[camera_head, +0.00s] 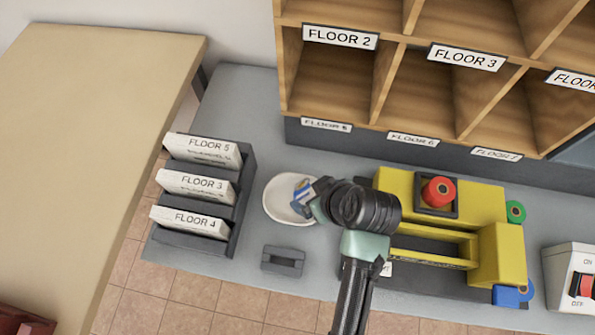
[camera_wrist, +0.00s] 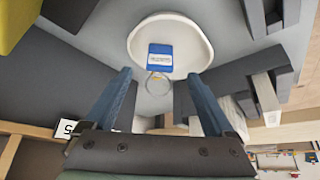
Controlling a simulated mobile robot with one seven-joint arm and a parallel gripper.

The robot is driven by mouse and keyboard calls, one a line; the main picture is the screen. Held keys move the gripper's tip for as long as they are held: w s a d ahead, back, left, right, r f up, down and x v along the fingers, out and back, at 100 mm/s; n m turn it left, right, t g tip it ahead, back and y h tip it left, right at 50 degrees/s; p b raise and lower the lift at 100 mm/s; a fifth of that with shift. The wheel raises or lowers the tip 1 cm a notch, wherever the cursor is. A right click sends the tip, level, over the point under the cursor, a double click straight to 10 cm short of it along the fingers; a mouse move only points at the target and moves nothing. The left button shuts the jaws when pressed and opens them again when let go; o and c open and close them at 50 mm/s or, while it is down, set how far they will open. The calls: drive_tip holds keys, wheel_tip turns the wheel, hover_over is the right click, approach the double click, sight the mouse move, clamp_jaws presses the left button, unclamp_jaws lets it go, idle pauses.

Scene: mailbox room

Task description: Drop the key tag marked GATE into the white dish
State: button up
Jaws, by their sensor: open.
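The white dish (camera_head: 275,203) sits on the grey counter, and it also shows in the wrist view (camera_wrist: 196,45). A blue key tag (camera_wrist: 160,57) with a pale label and a metal ring appears inside the dish's outline, its ring over the near rim. The label is too small to read. The head view shows the tag (camera_head: 301,188) at the dish's right side, partly covered by my gripper. My gripper (camera_head: 309,199) is open at the dish's right edge. In the wrist view its fingers (camera_wrist: 158,76) stand apart on either side of the ring, touching nothing visible.
A dark rack (camera_head: 248,185) with several FLOOR-labelled mail stacks stands left of the dish. A small dark block (camera_head: 283,260) lies in front. A yellow device (camera_head: 485,205) with a red button is at right. Wooden pigeonholes (camera_head: 390,125) rise behind.

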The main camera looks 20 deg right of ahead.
drive_tip(key=v, duration=0.7)
drive_tip(key=shift+s+r, duration=0.15)
drive_tip(key=shift+r, duration=0.05)
